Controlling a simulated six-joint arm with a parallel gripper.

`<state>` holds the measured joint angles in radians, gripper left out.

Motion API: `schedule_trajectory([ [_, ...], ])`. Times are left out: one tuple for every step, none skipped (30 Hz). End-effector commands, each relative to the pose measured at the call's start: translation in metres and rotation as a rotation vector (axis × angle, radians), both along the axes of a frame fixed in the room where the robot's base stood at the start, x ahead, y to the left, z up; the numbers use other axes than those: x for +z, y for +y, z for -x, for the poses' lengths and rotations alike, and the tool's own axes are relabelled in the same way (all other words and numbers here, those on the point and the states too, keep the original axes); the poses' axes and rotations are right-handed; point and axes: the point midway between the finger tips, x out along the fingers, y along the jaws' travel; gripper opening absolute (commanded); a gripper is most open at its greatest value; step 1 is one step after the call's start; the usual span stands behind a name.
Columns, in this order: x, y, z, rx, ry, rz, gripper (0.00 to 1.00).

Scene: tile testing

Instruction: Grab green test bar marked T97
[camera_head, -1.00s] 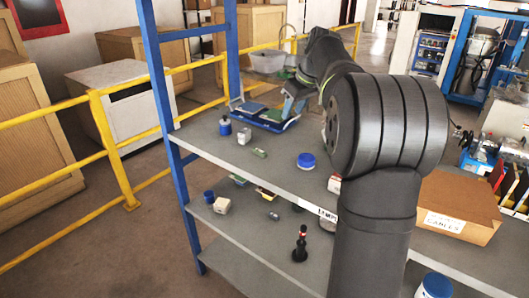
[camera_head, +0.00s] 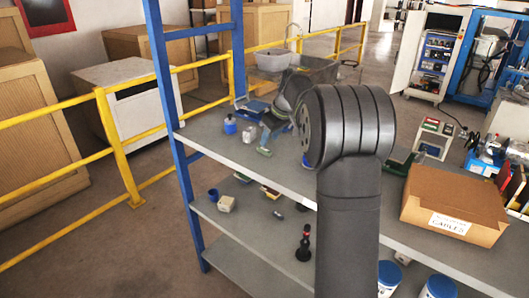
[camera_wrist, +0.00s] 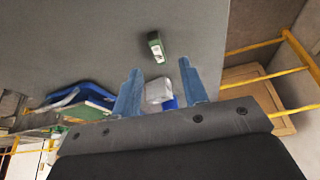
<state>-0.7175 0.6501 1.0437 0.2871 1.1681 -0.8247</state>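A small green bar (camera_head: 264,151) lies on the upper grey shelf (camera_head: 225,148). In the wrist view the green bar (camera_wrist: 155,42) has a white label that I cannot read, and it lies just beyond my fingertips. My gripper (camera_wrist: 160,66) is open, with two blue fingers spread apart and nothing held. In the head view my gripper (camera_head: 266,136) is low over the shelf close to the bar; my arm hides part of it.
A blue tray (camera_wrist: 70,98) with green and white contents lies behind. A blue upright (camera_head: 166,90) borders the shelf. A cardboard box (camera_head: 450,200) is at right.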

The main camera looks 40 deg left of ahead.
Motion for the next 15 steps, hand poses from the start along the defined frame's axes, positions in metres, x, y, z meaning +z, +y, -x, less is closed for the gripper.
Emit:
schedule_trajectory([
  [-0.003,0.0,0.0,0.0,0.001,0.001,0.4],
  [-0.005,0.001,0.0,0.0,0.001,0.001,0.4],
  [-0.009,0.001,-0.001,-0.001,0.001,0.001,0.4],
  [-0.012,0.002,-0.001,0.0,0.002,0.002,0.4],
  [-0.016,0.002,-0.002,0.0,0.003,0.003,0.4],
  [-0.022,0.003,-0.002,-0.001,0.004,0.003,0.4],
  [-0.027,0.004,-0.003,-0.001,0.003,0.002,0.4],
  [-0.031,0.004,-0.004,-0.001,0.003,0.002,0.4],
  [-0.038,0.007,-0.004,0.0,0.003,0.002,0.4],
  [-0.042,0.009,-0.004,0.0,0.002,0.002,0.4],
  [-0.045,0.01,-0.004,0.0,0.002,0.001,0.4],
  [-0.048,0.012,-0.004,0.0,0.001,0.001,0.4],
  [-0.049,0.013,-0.004,0.0,0.001,0.0,0.4],
  [-0.05,0.013,-0.005,0.0,0.001,0.0,0.4],
  [-0.051,0.013,-0.005,0.0,0.0,0.0,0.4],
])
